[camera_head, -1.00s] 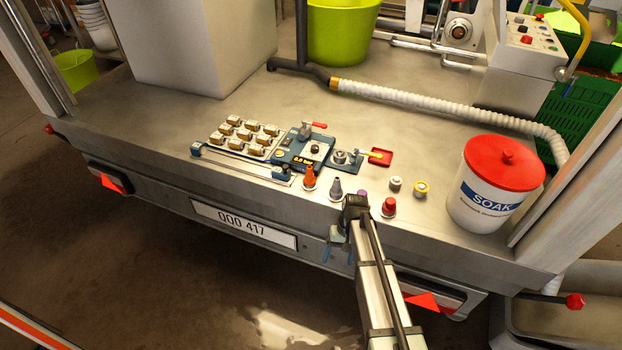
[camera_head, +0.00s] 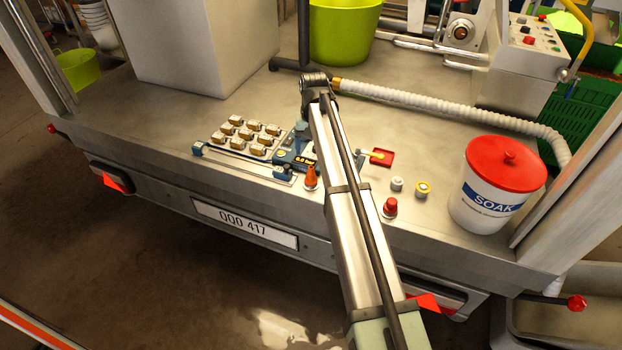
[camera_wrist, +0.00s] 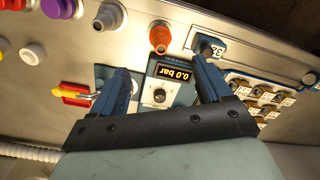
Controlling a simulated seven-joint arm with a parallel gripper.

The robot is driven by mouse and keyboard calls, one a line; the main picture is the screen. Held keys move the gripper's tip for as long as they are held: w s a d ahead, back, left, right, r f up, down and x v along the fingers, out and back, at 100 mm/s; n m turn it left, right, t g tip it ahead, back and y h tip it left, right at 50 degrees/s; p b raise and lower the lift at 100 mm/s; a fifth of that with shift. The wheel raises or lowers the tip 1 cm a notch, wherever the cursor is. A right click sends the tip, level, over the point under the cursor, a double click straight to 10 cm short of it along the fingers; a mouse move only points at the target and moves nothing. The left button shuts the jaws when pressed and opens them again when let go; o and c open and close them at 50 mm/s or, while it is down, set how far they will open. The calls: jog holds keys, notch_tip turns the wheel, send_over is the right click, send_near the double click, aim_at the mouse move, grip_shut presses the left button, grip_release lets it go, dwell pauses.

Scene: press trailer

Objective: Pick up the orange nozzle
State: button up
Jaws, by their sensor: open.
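The orange nozzle (camera_head: 311,178) stands upright near the front edge of the grey trailer deck, just left of my arm in the head view. In the wrist view the orange nozzle (camera_wrist: 160,38) shows at the top, beyond the fingertips and between their lines. My gripper (camera_wrist: 161,64) is open with nothing between its blue fingers. It hangs over the blue gauge panel (camera_wrist: 178,75), apart from the nozzle. In the head view my arm largely hides the gripper.
A grey nozzle (camera_wrist: 108,18) stands beside the orange one, with a purple cap (camera_wrist: 33,53) further left.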

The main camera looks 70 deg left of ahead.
aim_at(311, 174)
notch_tip(311, 174, down, 8)
jog(key=shift+w+a+r, duration=0.1)
jog(key=shift+a+f, duration=0.15)
jog(key=shift+f, duration=1.3)
jog(key=shift+a+f, duration=0.1)
jog(key=shift+f, duration=1.3)
jog(key=c, duration=1.2)
jog(key=shift+r, duration=0.3)
jog(key=shift+c, duration=1.1)
jog(key=r, duration=0.9)
jog(key=shift+w+d, duration=0.1)
jog(key=shift+w, duration=0.25)
jog(key=w+a, duration=0.3)
jog(key=w, duration=0.4)
jog(key=w+a, duration=0.4)
jog(key=w, duration=0.3)
jog(key=shift+r, duration=0.4)
